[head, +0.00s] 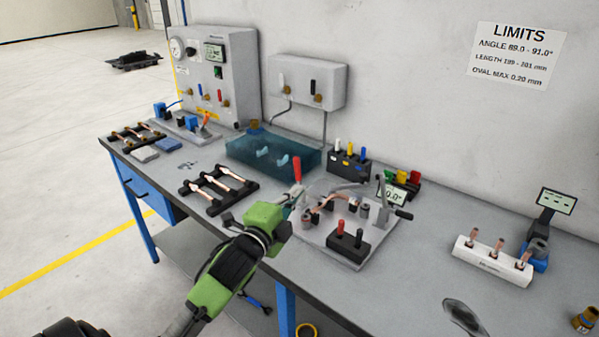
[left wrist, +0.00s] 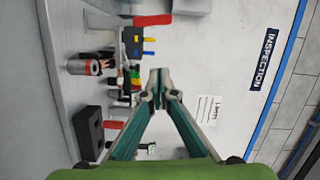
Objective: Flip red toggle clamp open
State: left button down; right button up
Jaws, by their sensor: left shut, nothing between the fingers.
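The red toggle clamp handle (head: 297,168) stands upright at the left back of the grey fixture plate (head: 317,235) in the head view. In the left wrist view a red handle (left wrist: 153,20) lies above the fingertips in the picture, apart from them. My left gripper (head: 296,198) is at the left side of the plate, just below the handle in the head view; its fingers are small and partly hidden there. In the left wrist view its fingertips (left wrist: 159,78) are together with nothing between them. The clamp's base is partly hidden by my gripper. My right gripper is not in view.
A black block with a red and a black knob (head: 348,243) sits at the plate's front. A dark-handled lever (head: 385,205) stands on its right. A teal transparent bin (head: 258,155) is behind left, and a tube rack (head: 218,190) lies left.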

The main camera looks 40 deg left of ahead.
pick_arm(q)
jog(key=w+a+p, duration=0.3)
jog(key=w+a, duration=0.2)
jog(key=w, duration=0.4)
jog(key=shift+w+a+f, duration=0.25)
jog(key=shift+f, duration=0.2)
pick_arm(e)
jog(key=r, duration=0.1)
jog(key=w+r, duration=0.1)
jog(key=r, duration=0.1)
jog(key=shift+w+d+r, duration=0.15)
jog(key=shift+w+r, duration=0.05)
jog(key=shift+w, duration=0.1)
pick_arm(q)
jog(key=shift+w, duration=0.1)
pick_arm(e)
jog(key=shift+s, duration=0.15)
